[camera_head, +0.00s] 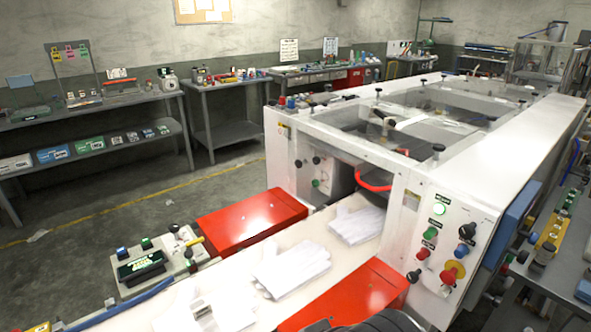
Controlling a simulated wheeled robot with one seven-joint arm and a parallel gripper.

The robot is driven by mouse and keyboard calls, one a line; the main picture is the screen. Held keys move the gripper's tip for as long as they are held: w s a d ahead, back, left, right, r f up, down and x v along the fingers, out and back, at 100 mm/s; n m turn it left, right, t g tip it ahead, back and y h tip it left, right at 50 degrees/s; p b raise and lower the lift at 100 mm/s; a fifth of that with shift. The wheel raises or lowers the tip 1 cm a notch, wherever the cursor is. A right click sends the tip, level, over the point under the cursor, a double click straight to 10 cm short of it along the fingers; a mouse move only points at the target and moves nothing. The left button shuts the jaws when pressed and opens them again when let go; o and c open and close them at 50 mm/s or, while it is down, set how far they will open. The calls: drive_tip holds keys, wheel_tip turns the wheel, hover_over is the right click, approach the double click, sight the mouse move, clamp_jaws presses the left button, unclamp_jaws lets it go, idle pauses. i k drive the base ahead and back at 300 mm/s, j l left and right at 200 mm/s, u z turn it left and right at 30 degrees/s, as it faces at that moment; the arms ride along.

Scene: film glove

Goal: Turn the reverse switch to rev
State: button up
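A white control panel (444,246) is on the near end of the large white machine, right of centre. No gripper fingers show. A dark rounded part at the bottom edge may be my arm.
A white conveyor belt (235,279) with flat white gloves (290,268) runs into the machine between red covers (250,220). A small green-screened console (142,266) stands at left. A cluttered bench (516,282) is close on the right. Open floor lies at far left.

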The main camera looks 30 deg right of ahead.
sight(412, 277)
drive_tip(key=z, duration=1.95)
